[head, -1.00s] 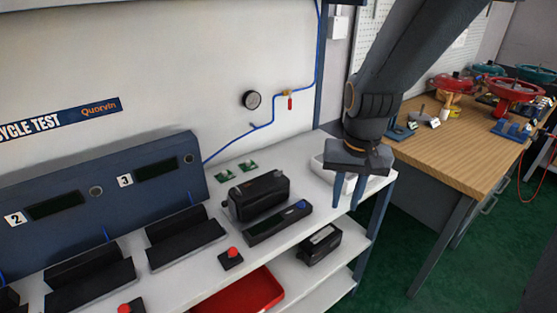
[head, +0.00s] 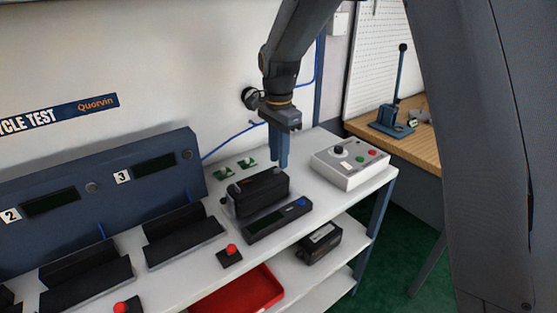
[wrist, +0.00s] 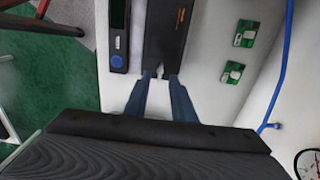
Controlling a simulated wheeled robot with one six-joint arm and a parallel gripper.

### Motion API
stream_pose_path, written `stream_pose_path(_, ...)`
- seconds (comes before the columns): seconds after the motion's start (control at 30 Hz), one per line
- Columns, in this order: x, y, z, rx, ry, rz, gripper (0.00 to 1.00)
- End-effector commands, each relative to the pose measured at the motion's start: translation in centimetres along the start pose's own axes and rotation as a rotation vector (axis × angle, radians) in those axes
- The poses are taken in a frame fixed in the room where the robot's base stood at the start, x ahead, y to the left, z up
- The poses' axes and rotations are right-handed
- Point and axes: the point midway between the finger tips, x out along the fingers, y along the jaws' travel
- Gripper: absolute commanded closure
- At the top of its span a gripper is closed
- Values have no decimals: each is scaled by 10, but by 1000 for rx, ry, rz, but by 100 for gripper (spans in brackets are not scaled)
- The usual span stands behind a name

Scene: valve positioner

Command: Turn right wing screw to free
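The black positioner box (head: 258,193) sits on the white bench in the head view, with a small dark knob-like part at its left end. The wrist view shows part of the box (wrist: 165,35). My gripper (head: 283,165) points down at the right end of the box. In the wrist view my two blue fingers (wrist: 162,80) are apart, just off the box's near end. A small dark part (wrist: 162,73) shows between the fingertips; it may be the right wing screw, but its shape is unclear. I cannot tell if the fingers touch it.
A long black unit with a blue button (head: 277,221) lies in front of the box. A grey control box (head: 350,163) stands to the right. Green boards (head: 248,163) lie behind, near a blue hose. A red button (head: 231,250) and a red tray (head: 250,293) are nearer.

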Motion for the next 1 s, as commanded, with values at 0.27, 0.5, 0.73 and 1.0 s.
stream_pose_path(0.27, 23, 0, 0, 0, 0, 0, 77)
stream_pose_path(0.5, 24, 0, 0, -1, 0, -1, 77)
stream_pose_path(0.73, 24, 0, 0, -1, 0, -1, 100)
stream_pose_path(1.0, 24, 0, 0, -18, 0, -1, 100)
